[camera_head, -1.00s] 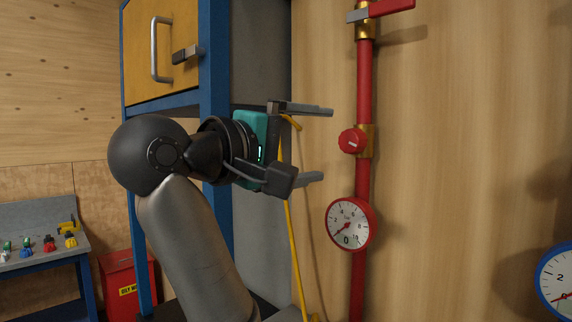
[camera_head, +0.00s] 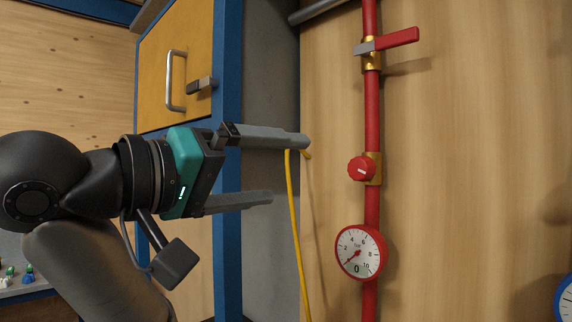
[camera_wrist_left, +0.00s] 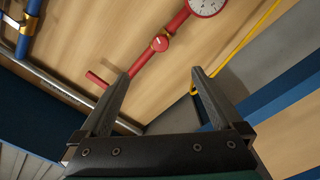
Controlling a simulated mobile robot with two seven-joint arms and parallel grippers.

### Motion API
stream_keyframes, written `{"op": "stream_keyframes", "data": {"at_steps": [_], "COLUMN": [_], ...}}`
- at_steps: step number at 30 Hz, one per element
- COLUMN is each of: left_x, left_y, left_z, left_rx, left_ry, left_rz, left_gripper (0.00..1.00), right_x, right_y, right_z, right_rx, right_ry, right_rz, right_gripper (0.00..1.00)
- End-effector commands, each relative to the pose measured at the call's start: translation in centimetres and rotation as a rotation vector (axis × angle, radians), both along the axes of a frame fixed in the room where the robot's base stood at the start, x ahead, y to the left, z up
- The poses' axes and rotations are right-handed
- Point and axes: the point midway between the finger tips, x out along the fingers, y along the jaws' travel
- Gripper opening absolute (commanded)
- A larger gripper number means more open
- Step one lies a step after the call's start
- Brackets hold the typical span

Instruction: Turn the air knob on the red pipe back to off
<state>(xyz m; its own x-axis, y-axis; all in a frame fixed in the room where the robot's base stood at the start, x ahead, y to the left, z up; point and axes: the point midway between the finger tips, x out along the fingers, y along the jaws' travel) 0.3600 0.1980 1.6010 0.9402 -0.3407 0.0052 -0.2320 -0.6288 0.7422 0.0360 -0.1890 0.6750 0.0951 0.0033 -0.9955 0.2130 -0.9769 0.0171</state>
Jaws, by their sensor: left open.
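The air knob (camera_head: 362,169) is a small round red knob with a pale mark, on a brass fitting of the vertical red pipe (camera_head: 372,115). The knob also shows in the left wrist view (camera_wrist_left: 160,43), beyond the fingertips. My left gripper (camera_head: 290,169) is open and empty, its two grey fingers pointing right toward the knob, with a gap between them and it. In the left wrist view the open fingers (camera_wrist_left: 160,73) frame the wall below the knob. My right gripper is not in view.
A red-rimmed gauge (camera_head: 361,252) sits below the knob, its needle at the low end. A red-handled lever valve (camera_head: 388,42) is above. A yellow cable (camera_head: 294,225) hangs behind the fingers. A blue-framed cabinet (camera_head: 228,80) stands left.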

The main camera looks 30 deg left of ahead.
Motion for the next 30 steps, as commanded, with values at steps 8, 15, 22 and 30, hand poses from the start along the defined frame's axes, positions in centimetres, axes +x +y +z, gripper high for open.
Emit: {"op": "stream_keyframes", "data": {"at_steps": [8, 15, 22, 30], "left_x": [-1.2, -1.1, 0.7, 1.9], "left_y": [0.4, 0.6, 5.5, 13.9], "left_z": [0.0, -0.1, -0.9, -0.3], "left_rx": [0.000, -0.004, -0.066, -0.039], "left_ry": [0.002, 0.004, 0.031, -0.018], "left_rz": [0.001, 0.006, 0.169, 0.459], "left_gripper": [1.00, 0.90, 0.82, 0.82], "right_x": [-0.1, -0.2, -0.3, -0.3], "right_y": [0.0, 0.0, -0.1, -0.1], "right_z": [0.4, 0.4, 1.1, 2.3], "right_rx": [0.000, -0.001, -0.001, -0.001], "right_ry": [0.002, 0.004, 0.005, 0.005], "right_rz": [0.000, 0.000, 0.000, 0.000], "right_gripper": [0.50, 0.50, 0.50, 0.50]}}
